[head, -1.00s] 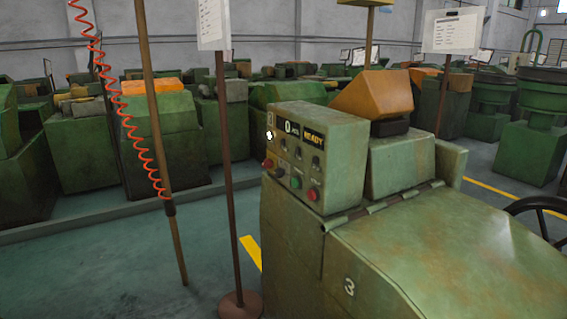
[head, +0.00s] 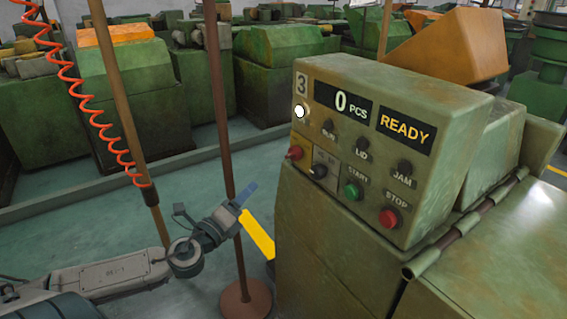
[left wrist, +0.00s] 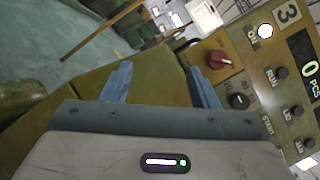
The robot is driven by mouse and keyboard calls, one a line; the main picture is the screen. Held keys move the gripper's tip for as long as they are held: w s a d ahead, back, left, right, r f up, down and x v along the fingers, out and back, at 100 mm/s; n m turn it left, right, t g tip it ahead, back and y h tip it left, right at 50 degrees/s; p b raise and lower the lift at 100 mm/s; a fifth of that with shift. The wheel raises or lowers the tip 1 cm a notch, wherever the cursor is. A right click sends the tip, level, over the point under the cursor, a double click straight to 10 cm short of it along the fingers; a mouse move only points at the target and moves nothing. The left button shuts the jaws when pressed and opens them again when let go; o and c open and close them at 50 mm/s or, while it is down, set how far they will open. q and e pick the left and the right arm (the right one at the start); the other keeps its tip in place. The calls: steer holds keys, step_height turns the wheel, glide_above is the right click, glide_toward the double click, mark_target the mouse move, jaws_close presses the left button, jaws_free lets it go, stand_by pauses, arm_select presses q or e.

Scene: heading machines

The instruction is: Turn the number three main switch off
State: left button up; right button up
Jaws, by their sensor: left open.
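The machine's control panel (head: 335,150) carries a 3 plate at its upper left. Its red rotary switch (head: 294,153) is at the panel's lower left, under a lit white lamp (head: 300,111). The red switch also shows in the left wrist view (left wrist: 217,62), near the right finger, below the lamp (left wrist: 265,31) marked ON. My left gripper (head: 246,193) is open and empty, left of the panel and apart from the red switch. Its two blue fingers (left wrist: 160,75) are spread in the left wrist view. My right gripper is out of view.
A black selector knob (head: 319,171), green START button (head: 352,191) and red STOP button (head: 389,217) sit close by. A brown post (head: 222,120) on a round base and a pole with a coiled red hose (head: 68,80) stand left.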

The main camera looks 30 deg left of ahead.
mark_target(288, 156)
arm_select(q)
steer(key=s+d+r+m+t+h, duration=0.1)
steer(key=s+d+r+m+h, duration=0.15)
steer(key=d+r, duration=0.35)
steer(key=p+x, duration=0.2)
steer(key=x, duration=0.1)
steer(key=p+x, duration=0.2)
steer(key=x, duration=0.1)
steer(key=p+x, duration=0.2)
steer(key=x, duration=0.1)
steer(key=shift+w+a+r, duration=0.1)
steer(key=shift+a+r, duration=0.2)
steer(key=shift+r, duration=0.05)
steer(key=shift+w+d+m+p, duration=0.15)
steer(key=shift+w+m+p, duration=0.1)
steer(key=shift+w+p, duration=0.5)
arm_select(e)
steer(key=s, duration=0.9)
steer(key=shift+s+d+r, duration=0.2)
steer(key=shift+d, duration=0.25)
arm_select(q)
steer(key=c, duration=1)
